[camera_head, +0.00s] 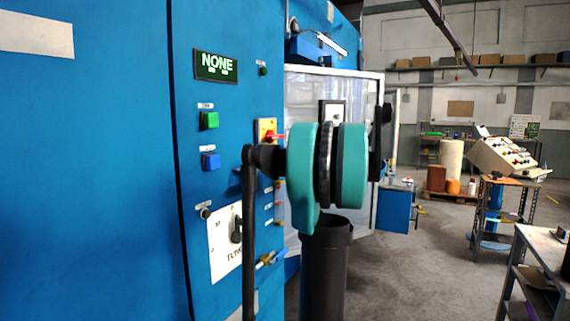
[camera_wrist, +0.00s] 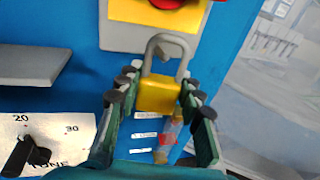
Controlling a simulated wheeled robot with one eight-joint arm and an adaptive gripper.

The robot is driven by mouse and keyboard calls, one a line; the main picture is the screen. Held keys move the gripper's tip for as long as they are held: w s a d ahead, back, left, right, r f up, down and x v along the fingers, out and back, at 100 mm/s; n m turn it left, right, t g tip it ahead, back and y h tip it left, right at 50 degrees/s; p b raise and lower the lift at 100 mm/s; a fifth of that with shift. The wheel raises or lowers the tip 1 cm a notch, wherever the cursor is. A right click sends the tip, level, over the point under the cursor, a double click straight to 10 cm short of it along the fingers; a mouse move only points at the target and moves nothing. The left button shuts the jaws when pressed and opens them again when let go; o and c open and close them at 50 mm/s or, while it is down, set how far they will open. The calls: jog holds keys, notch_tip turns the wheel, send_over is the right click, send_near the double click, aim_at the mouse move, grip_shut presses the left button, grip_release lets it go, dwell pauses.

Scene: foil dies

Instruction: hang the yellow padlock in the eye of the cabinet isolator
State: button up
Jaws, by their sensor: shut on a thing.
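The yellow padlock (camera_wrist: 157,95) is between the fingertips of my gripper (camera_wrist: 158,88) in the wrist view. My gripper is shut on its body. Its grey shackle points up in the picture, clear of the fingers. The cabinet isolator (camera_wrist: 145,12) is just above it, a yellow plate with a red knob, cut by the top edge. The shackle overlaps the grey plate under the yellow one. I cannot make out the eye or tell whether they touch. In the head view the isolator (camera_head: 264,127) is partly covered by my arm, and the padlock and gripper are hidden.
A grey ledge (camera_wrist: 30,66) juts out left of the gripper in the wrist view. A dial plate (camera_wrist: 45,140) is below it. In the head view a white framed door (camera_head: 300,90) stands right of the blue cabinet (camera_head: 120,160). Open floor (camera_head: 420,260) lies farther right.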

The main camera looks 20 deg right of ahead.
jog(key=shift+w+a+f, duration=0.25)
jog(key=shift+w+a, duration=0.2)
jog(key=shift+w, duration=0.1)
jog(key=shift+w+a+f, duration=0.2)
jog(key=shift+w+a, duration=0.25)
jog(key=shift+w, duration=0.1)
jog(key=o, duration=1.3)
jog(key=v, duration=1.2)
